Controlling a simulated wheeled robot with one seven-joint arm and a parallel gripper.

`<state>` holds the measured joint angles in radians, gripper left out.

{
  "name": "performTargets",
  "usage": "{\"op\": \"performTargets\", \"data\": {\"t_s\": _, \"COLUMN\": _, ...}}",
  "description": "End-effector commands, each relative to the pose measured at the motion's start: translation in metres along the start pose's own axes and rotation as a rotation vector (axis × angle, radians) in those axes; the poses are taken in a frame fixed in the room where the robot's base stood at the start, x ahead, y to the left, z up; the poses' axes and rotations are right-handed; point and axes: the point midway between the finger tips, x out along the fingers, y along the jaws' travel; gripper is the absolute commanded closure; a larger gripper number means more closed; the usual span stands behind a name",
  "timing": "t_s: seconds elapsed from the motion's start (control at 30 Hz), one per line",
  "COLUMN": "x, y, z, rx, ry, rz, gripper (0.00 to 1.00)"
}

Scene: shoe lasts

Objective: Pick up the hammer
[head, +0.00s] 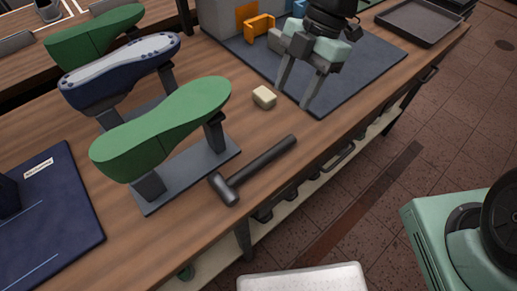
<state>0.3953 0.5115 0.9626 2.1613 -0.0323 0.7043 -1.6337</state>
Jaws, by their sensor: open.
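The hammer (259,168) is dark grey. It lies on the wooden bench near its front edge, with its head at the lower left and its handle running up to the right. My gripper (293,96) is at the upper right of the hammer, apart from it, with its fingers pointing down over the blue-grey mat. The two fingers are spread with a gap between them, and nothing shows in the gap.
A green shoe last (165,128) on a grey stand (190,183) is close left of the hammer. A small cream block (264,97) lies between stand and gripper. An orange bracket (259,25) stands on the mat (375,62). A dark tray (418,23) is at the far right.

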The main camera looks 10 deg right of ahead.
Motion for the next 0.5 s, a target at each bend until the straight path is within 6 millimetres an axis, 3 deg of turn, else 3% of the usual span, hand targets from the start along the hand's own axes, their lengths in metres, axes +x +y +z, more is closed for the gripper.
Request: {"op": "performTargets", "data": {"t_s": 0.5, "x": 0.101, "y": -0.002, "z": -0.001, "rx": 0.000, "ry": 0.000, "rz": -0.006, "gripper": 0.49}}
